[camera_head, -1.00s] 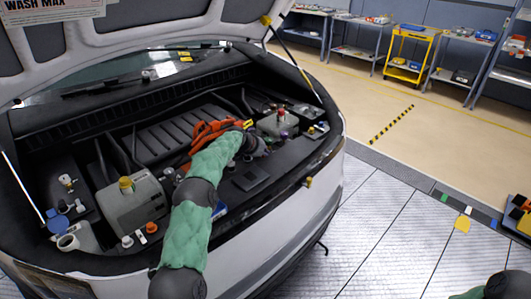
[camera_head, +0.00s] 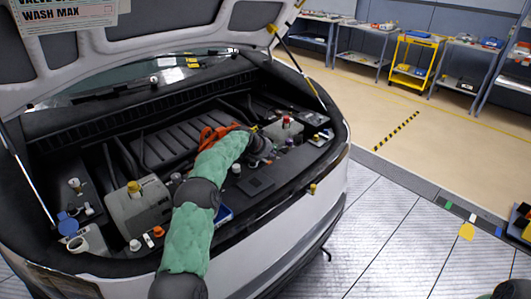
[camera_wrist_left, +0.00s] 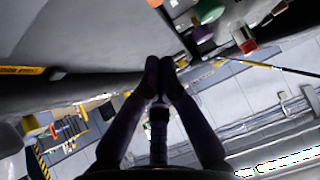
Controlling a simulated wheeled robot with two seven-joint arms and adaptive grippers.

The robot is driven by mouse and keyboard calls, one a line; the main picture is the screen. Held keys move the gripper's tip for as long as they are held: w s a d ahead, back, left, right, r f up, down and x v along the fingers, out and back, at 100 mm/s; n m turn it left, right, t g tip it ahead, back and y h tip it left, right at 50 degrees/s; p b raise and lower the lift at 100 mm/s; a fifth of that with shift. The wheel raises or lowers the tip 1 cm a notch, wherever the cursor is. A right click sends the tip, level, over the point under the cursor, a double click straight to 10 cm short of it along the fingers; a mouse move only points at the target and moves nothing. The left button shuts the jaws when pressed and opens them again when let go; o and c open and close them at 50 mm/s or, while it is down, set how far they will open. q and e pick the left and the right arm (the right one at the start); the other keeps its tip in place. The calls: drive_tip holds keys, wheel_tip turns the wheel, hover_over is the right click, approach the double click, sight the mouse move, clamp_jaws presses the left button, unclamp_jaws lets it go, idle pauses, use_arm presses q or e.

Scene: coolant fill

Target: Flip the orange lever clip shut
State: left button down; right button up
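Orange cable or lever parts (camera_head: 218,134) show in the engine bay, partly behind my left forearm. I cannot make out the lever clip itself or whether it is shut. My left gripper (camera_head: 264,148) is over the right half of the bay, beside the grey tank with the red cap (camera_head: 287,120). In the left wrist view its two fingers (camera_wrist_left: 160,64) are close together, with nothing seen between them. A small orange piece (camera_wrist_left: 155,3) shows at the top edge there. My right gripper is out of view; only a bit of that arm shows at lower right.
A grey reservoir with a yellow cap (camera_head: 135,205) stands at the left of the bay. The raised hood (camera_head: 170,25) hangs above, with a prop strut (camera_head: 300,70) at right. A yellow cart (camera_head: 412,62) and shelves stand far back.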

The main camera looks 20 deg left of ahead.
use_arm(q)
drive_tip(key=shift+s+r, duration=0.35)
drive_tip(key=shift+s, duration=0.35)
drive_tip(key=s+r+p, duration=0.1)
drive_tip(key=s+r, duration=0.3)
drive_tip(key=s, duration=0.1)
drive_tip(key=shift+s+d, duration=0.35)
